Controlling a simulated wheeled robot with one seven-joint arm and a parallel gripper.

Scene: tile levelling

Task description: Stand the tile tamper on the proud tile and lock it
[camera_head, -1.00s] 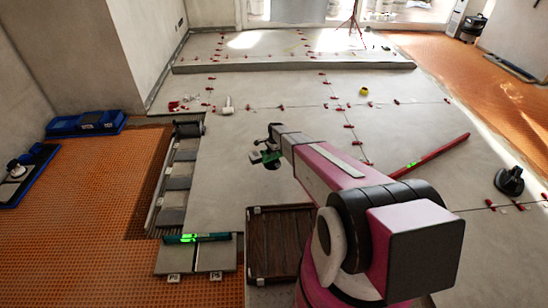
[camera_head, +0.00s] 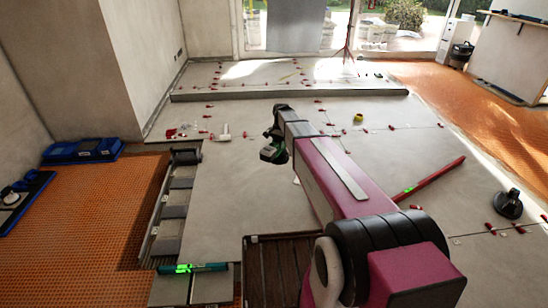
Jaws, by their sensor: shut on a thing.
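My gripper (camera_head: 277,137) is at the end of my outstretched arm in the middle of the head view, above the pale tiled floor. The tool hangs below the gripper, and no contact with the floor shows. A row of grey tiles (camera_head: 172,212) runs along the left edge of the pale floor. I cannot tell which tile is proud.
A green level (camera_head: 190,267) lies across the near tiles. A dark slatted crate (camera_head: 277,240) stands beside my arm. A red bar (camera_head: 432,178) and a black suction cup (camera_head: 508,205) lie to the right. Red clips line the joints. Orange matting (camera_head: 90,220) is at left.

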